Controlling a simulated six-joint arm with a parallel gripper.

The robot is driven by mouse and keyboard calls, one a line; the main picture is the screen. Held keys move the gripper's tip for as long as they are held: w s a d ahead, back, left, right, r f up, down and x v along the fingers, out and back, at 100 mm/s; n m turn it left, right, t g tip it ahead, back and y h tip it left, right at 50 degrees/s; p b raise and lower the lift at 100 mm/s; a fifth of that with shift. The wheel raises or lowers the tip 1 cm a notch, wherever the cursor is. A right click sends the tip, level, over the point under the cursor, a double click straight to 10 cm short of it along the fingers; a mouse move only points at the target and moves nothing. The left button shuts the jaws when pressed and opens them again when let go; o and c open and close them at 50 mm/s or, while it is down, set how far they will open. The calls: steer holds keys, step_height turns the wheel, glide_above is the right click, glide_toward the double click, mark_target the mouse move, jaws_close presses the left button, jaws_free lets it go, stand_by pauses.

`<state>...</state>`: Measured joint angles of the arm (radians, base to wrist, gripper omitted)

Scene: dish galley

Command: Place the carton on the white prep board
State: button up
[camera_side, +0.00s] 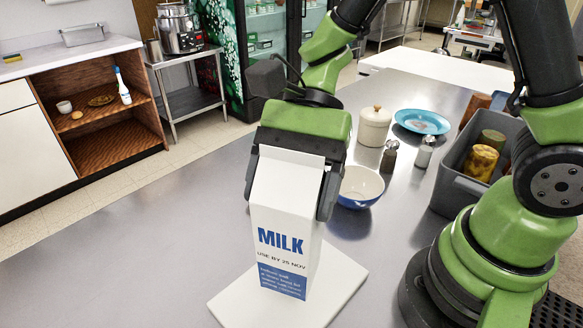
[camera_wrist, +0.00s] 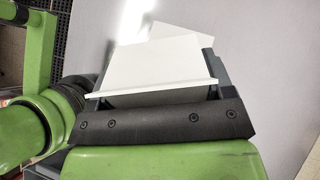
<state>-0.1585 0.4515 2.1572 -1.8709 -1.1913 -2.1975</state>
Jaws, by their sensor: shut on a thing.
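The white milk carton (camera_side: 283,215) has blue MILK print and is upright in the side view. My gripper (camera_side: 292,178) is shut on its upper part, one finger on each side. The white prep board (camera_side: 343,285) lies flat on the grey counter, and the carton hides part of it. The carton's lower end is over the board; I cannot tell whether it touches. In the wrist view the carton's pale top (camera_wrist: 155,78) sits between the fingers of my gripper (camera_wrist: 155,90). Part of the board (camera_wrist: 180,32) shows beyond it.
A blue and white bowl (camera_side: 361,186) stands close behind my gripper. Two shakers (camera_side: 424,152), a lidded cream pot (camera_side: 374,126) and a blue plate (camera_side: 422,122) are farther back. A grey bin (camera_side: 455,182) with cans is at right. The counter left of the board is clear.

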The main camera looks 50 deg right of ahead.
mark_target(281, 259)
steer(key=shift+f, duration=1.9)
steer(key=o, duration=1.9)
steer(key=shift+f, duration=0.15)
steer(key=shift+c, duration=0.2)
